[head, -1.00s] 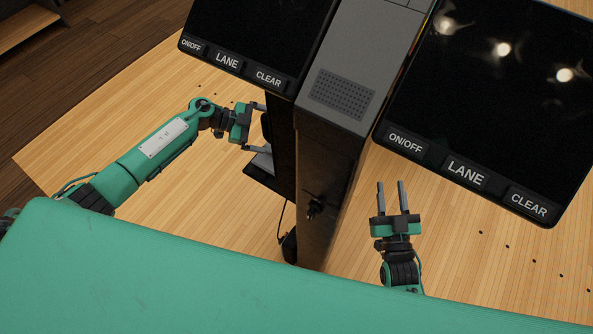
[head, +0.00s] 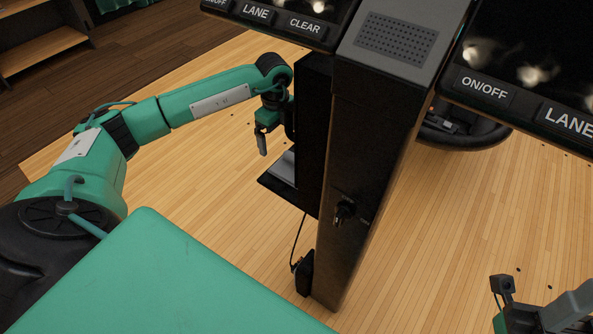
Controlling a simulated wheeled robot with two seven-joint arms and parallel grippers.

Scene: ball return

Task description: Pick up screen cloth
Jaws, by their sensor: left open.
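A light grey, flat item, perhaps the screen cloth, lies on a small dark shelf (head: 268,186) on the left side of the black console post (head: 345,170). Only part of this item (head: 284,167) shows; the post hides the rest. My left gripper (head: 266,145) is open beside the post, just above and left of the shelf. One finger shows clearly and points down; the other is mostly hidden. It holds nothing that I can see. My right gripper (head: 540,300) is at the lower right corner, partly cut off, and its opening is unclear.
Two dark screens with button strips, a left one (head: 300,25) and a right one (head: 540,90), overhang the post. A black plug and cable (head: 303,272) hang low on the post. A dark rounded object (head: 465,132) sits behind it.

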